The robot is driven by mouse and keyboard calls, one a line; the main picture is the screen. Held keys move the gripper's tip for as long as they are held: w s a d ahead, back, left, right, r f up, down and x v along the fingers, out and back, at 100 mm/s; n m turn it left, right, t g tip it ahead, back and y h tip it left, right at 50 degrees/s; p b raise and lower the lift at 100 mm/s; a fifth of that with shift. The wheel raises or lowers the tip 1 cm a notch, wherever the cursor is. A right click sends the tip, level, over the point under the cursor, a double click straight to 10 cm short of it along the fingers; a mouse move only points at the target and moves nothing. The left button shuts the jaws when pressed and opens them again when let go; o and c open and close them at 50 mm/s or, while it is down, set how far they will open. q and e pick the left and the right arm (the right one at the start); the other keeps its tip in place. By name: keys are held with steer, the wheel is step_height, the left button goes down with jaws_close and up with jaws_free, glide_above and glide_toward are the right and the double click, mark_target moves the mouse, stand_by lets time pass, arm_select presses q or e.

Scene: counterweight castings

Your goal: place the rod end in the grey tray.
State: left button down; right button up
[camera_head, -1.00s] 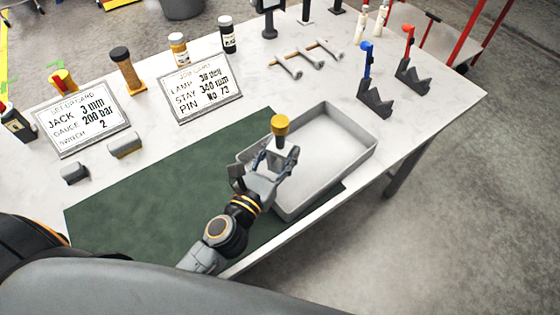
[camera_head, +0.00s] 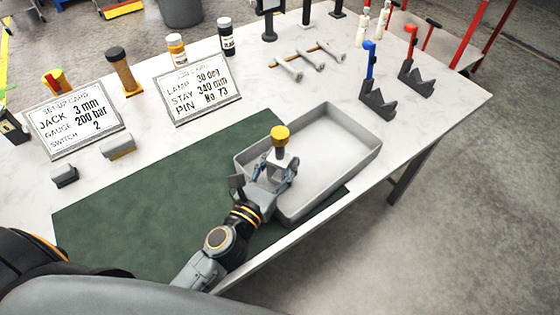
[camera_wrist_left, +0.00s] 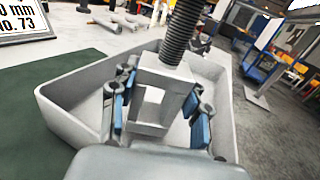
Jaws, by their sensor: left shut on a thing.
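The rod end (camera_head: 280,140) has a yellow-orange top, and a threaded shank and a grey forked block show in the left wrist view (camera_wrist_left: 164,88). My left gripper (camera_head: 277,172) is shut on the block and holds the rod end upright. The blue-padded fingers (camera_wrist_left: 160,118) sit on either side of the block. The grey tray (camera_head: 348,120) is a shallow rectangular box, and its interior looks empty. The rod end is over the tray's left part; whether it touches the floor cannot be told. My right gripper is not in view.
The tray stands partly on a green mat (camera_head: 150,205) near the table's front edge. Two cards (camera_head: 75,125) (camera_head: 198,90), small grey blocks (camera_head: 117,146), metal pins (camera_head: 305,62) and dark stands (camera_head: 378,102) lie farther back. Most of the mat is clear.

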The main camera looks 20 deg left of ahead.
arm_select(q)
steer(key=c, duration=0.7)
jaws_free()
steer(key=shift+o, duration=0.2)
steer(key=shift+r+p, duration=0.4)
steer(key=shift+s+r+p, duration=0.1)
steer(key=shift+r+p, duration=0.25)
steer(key=shift+r, duration=0.05)
steer(key=s+b, duration=0.2)
steer(key=s, duration=0.1)
steer(key=s+a+b, duration=0.1)
steer(key=s, duration=0.2)
steer(key=s+f+b, duration=0.1)
steer(key=s+b, duration=0.1)
steer(key=s, duration=0.2)
steer(key=shift+a+b, duration=0.35)
steer(key=shift+a, duration=0.05)
steer(key=shift+s+b, duration=0.3)
steer(key=shift+s, duration=0.05)
steer(key=shift+s+a+r, duration=0.15)
steer(key=shift+s+r, duration=0.15)
steer(key=shift+s, duration=0.2)
